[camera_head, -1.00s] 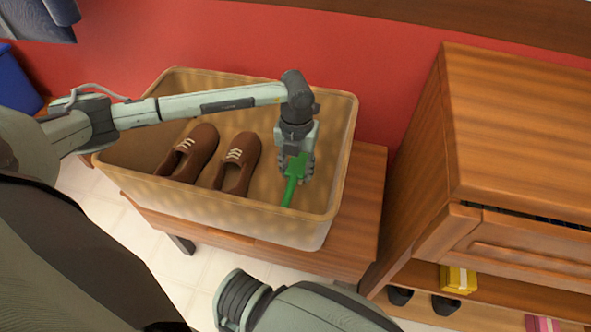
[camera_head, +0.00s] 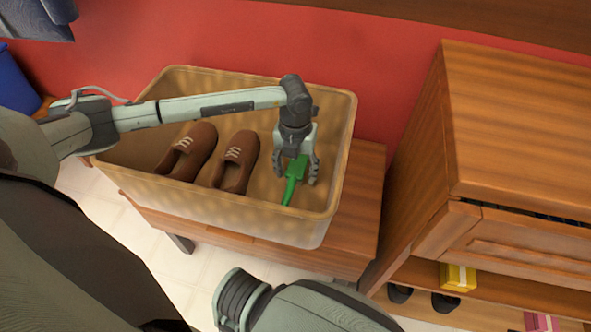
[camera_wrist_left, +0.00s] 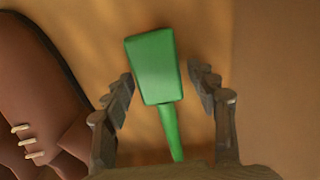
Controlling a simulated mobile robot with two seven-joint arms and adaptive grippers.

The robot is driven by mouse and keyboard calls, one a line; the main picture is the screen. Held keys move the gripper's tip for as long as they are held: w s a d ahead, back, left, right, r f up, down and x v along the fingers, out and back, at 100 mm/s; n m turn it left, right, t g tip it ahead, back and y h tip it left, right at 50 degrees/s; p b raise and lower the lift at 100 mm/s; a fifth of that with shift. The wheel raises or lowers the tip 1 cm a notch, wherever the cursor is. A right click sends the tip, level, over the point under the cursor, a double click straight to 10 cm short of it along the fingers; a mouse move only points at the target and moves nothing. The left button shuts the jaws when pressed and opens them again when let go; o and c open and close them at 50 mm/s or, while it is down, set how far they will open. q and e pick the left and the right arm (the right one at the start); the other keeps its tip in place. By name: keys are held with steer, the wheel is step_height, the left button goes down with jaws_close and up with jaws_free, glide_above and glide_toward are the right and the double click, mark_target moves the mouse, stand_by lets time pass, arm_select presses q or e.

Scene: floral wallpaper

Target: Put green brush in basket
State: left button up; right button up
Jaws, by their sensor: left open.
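The green brush (camera_head: 292,186) is inside the tan basket (camera_head: 225,207), toward its right end. In the left wrist view the brush (camera_wrist_left: 155,68) lies between the two spread fingers, with a gap on each side. My left gripper (camera_head: 296,178) is open, reaching down into the basket over the brush. The left wrist view also shows the open left gripper (camera_wrist_left: 163,92). Whether the brush rests fully on the basket floor is hard to tell. My right gripper is not in view.
Two brown shoes (camera_head: 236,161) lie in the basket left of the brush. The basket stands on a wooden bench (camera_head: 362,205). A wooden cabinet (camera_head: 520,130) stands to the right, with a yellow box (camera_head: 458,278) and dark shoes on its lower shelf.

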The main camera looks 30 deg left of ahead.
arm_select(q)
step_height(320, 180, up, 12)
stand_by(0.4)
steer(key=shift+r, duration=0.1)
